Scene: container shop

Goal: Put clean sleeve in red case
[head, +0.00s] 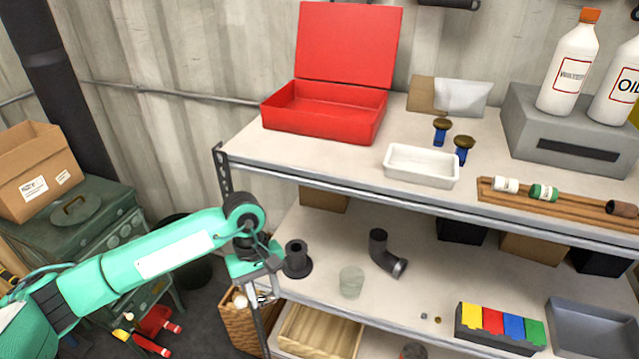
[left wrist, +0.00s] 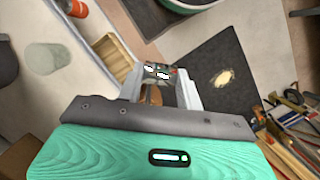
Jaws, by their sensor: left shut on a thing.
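The red case (head: 322,122) stands open on the upper shelf at the back left, its lid raised against the wall. Its visible inside looks empty. My left gripper (head: 262,290) hangs in front of the lower shelf's left end, below and left of the case. It is shut on a small, shiny metallic piece (head: 263,300), perhaps the sleeve, but too small to be sure. In the left wrist view, a speckled, shiny piece (left wrist: 160,74) shows between the fingers, partly hidden by the gripper. My right gripper is not in view.
The upper shelf's front edge (head: 330,157) lies between my gripper and the case. A white tray (head: 421,180) stands right of the case. A black flanged pipe (head: 297,262) and a glass (head: 351,283) stand near my gripper. A wicker basket (head: 236,330) is below.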

